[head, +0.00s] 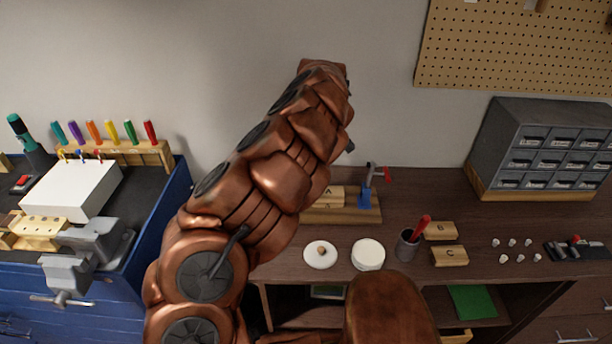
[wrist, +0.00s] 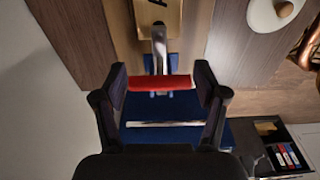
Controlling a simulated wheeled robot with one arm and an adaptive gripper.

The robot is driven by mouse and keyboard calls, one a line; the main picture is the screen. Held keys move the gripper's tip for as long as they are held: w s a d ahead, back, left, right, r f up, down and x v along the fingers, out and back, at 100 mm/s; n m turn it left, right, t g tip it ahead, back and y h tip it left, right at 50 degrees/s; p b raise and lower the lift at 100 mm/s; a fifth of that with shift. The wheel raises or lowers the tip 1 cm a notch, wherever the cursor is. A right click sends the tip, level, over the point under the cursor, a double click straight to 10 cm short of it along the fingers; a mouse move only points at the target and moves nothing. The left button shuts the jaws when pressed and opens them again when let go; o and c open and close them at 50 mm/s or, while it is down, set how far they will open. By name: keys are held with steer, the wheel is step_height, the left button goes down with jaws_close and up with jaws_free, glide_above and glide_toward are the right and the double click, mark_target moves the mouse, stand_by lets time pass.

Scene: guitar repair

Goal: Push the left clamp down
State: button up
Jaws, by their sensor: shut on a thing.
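In the wrist view, my gripper (wrist: 161,84) has its two dark fingers at the ends of a red clamp handle (wrist: 160,83) and is shut on it. The clamp's metal arm (wrist: 159,45) runs from the handle toward a wooden block marked A (wrist: 152,12). Blue clamp parts (wrist: 165,105) and a metal bar (wrist: 165,124) show below the handle. In the head view, my copper arm hides this left clamp and my gripper. Block A (head: 332,191) shows partly on its wooden base (head: 340,215), beside the other, blue clamp (head: 365,194) with a red handle (head: 387,173).
On the brown bench stand two white round pieces (head: 320,254) (head: 368,254), a dark cup (head: 407,246) and wooden blocks B (head: 440,231) and C (head: 450,256). A grey drawer cabinet (head: 545,145) stands at right. A blue tool bench (head: 150,240) stands at left.

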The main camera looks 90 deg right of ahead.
steer(key=shift+w, duration=0.1)
steer(key=o, duration=1.7)
step_height(320, 180, up, 12)
steer(key=s, duration=0.1)
